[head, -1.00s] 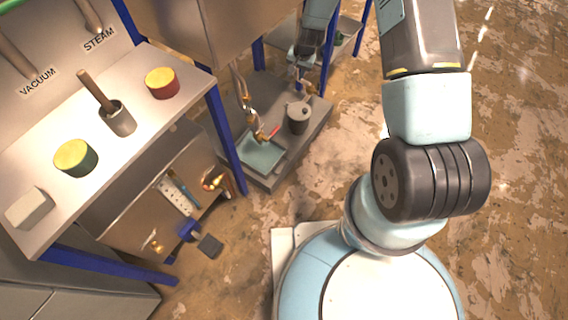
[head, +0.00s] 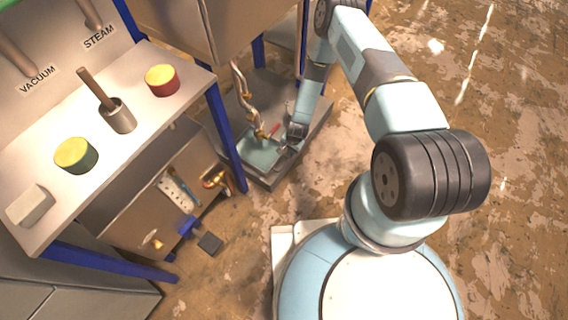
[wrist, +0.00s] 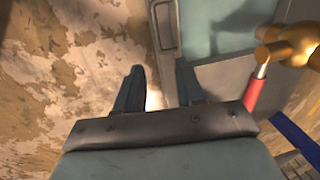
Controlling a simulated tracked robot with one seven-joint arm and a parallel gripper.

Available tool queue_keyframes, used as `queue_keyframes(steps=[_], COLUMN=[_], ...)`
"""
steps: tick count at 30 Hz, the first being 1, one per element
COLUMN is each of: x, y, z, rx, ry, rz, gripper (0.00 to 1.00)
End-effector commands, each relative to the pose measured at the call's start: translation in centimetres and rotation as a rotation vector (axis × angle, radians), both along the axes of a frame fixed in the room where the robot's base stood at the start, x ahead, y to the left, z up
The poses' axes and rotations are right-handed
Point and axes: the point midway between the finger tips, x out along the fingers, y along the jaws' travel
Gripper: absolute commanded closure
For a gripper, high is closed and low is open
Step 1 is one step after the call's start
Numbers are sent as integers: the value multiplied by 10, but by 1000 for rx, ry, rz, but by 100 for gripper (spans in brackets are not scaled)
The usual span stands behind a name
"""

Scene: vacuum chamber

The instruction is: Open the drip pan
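The drip pan (head: 259,158) is a flat teal tray set in a low grey base under the brass valve in the head view. In the wrist view its teal surface (wrist: 212,28) fills the top middle, with a long grey handle (wrist: 165,28) along its left edge. My gripper (head: 289,147) is low over the pan's right side in the head view. In the wrist view my gripper (wrist: 160,82) is open, with two dark fingers apart and nothing held between them. The handle lies just beyond and between the fingertips; I cannot tell whether they touch it.
A brass valve with a red lever (wrist: 256,88) is close to the right of my gripper. A pipe (head: 246,95) comes down to it. A blue leg (head: 226,140) of the bench stands left of the pan. Bare floor lies to the right.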

Motion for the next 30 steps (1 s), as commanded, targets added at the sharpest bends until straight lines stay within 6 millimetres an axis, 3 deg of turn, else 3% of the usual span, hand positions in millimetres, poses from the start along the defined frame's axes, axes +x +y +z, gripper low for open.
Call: queue_keyframes(steps=[8, 30], x=[-6, 6], y=[2, 17], z=[-22, -127], rx=[-2, -1], ry=[5, 4], rz=[-10, -9], gripper=[62, 62])
